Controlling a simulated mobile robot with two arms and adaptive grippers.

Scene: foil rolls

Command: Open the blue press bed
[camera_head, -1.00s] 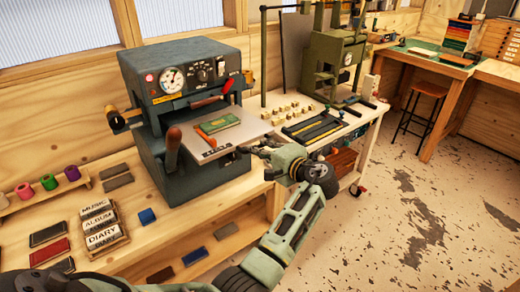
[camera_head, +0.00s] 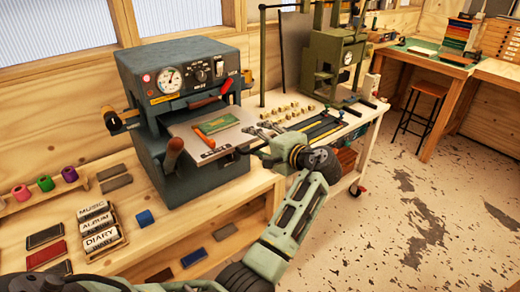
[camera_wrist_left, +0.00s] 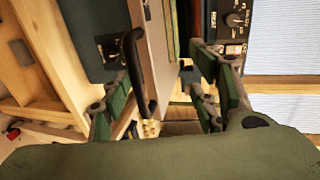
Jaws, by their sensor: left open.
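The blue-grey press (camera_head: 180,75) stands on the wooden bench, with a dial and knobs on its front. Its bed (camera_head: 185,130) is a flat grey plate below the head, with a green book (camera_head: 218,122) and an orange strip on it. My left gripper (camera_head: 262,140) is open at the bed's right front edge. In the left wrist view the black bar handle (camera_wrist_left: 133,65) of the bed (camera_wrist_left: 157,45) lies between the spread fingers of my left gripper (camera_wrist_left: 165,100), nearer the left finger. I cannot tell whether it touches. My right gripper is not in view.
A lever with a brown knob (camera_head: 173,147) stands at the press front. A green press (camera_head: 333,60) stands on a white-topped table to the right, with small blocks before it. Title blocks (camera_head: 98,225) and coloured spools lie on the bench left.

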